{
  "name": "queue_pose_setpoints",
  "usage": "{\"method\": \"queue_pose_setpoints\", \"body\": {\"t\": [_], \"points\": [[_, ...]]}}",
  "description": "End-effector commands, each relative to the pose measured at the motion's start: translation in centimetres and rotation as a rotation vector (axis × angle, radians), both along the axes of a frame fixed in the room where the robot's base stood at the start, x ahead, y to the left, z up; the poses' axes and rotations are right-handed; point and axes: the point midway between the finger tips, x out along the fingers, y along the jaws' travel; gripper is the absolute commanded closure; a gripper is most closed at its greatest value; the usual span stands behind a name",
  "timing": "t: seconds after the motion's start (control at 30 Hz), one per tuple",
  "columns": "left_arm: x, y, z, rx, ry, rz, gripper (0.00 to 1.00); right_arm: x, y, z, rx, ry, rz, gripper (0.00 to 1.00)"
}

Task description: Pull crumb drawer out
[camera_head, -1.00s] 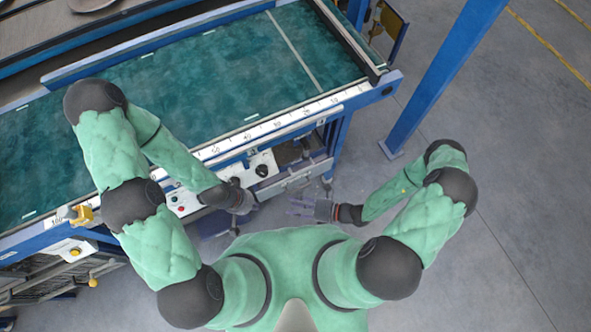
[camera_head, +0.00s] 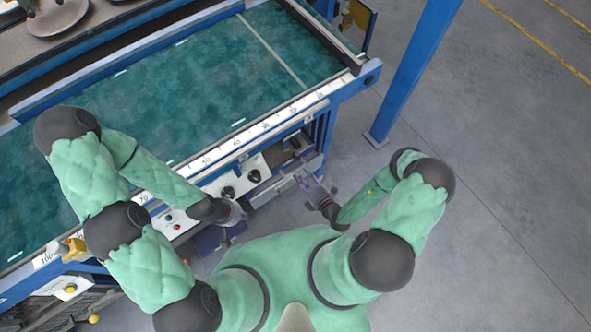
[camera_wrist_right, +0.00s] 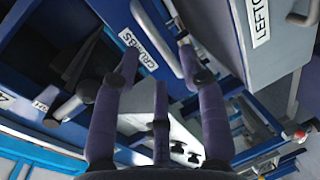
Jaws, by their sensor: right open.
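The crumb drawer, marked by a white "CRUMBS" label (camera_wrist_right: 138,50), shows in the right wrist view on a blue front. A pale bar handle (camera_wrist_right: 158,38) runs beside the label. My right gripper (camera_wrist_right: 158,65) is open, with its purple fingers on either side of the handle's area; I cannot tell whether they touch it. In the head view my right gripper (camera_head: 305,183) is at the machine's lower front, right of the black knobs. My left gripper (camera_head: 235,216) is by the control panel, mostly hidden behind its wrist; its jaws are unclear.
A grey box with a "LEFTO..." label (camera_wrist_right: 261,22) and its own handle (camera_wrist_right: 303,14) is close on the right in the wrist view. The green-topped machine (camera_head: 190,95) fills the upper left. A blue post (camera_head: 413,70) stands right. Floor (camera_head: 500,200) at right is clear.

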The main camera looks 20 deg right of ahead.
Motion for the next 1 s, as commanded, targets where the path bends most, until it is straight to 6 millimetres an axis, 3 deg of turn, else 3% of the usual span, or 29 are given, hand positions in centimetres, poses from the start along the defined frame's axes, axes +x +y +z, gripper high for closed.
{"method": "queue_pose_setpoints", "body": {"t": [0.4, 0.8, 0.83, 0.97, 1.0], "points": [[0.0, 0.0, -1.3, 0.0, 0.0, 0.0, 1.0, 4.5, 1.7, -1.1, 0.0, 0.0, 0.004, 0.58], [0.0, 0.0, -1.4, 0.0, 0.0, 0.0, 1.0, 5.0, 1.8, -1.1, -0.001, 0.0, 0.001, 0.58], [0.0, 0.0, -1.4, 0.0, 0.0, 0.0, 1.0, 5.0, 1.8, -1.1, -0.001, 0.0, 0.001, 0.6], [0.0, 0.0, -1.4, 0.0, 0.0, 0.0, 1.0, 5.0, 1.8, -1.1, -0.001, 0.0, 0.001, 0.97], [0.0, 0.0, -1.4, 0.0, 0.0, 0.0, 1.0, 5.0, 1.8, -1.1, -0.001, 0.0, 0.001, 1.0]]}}
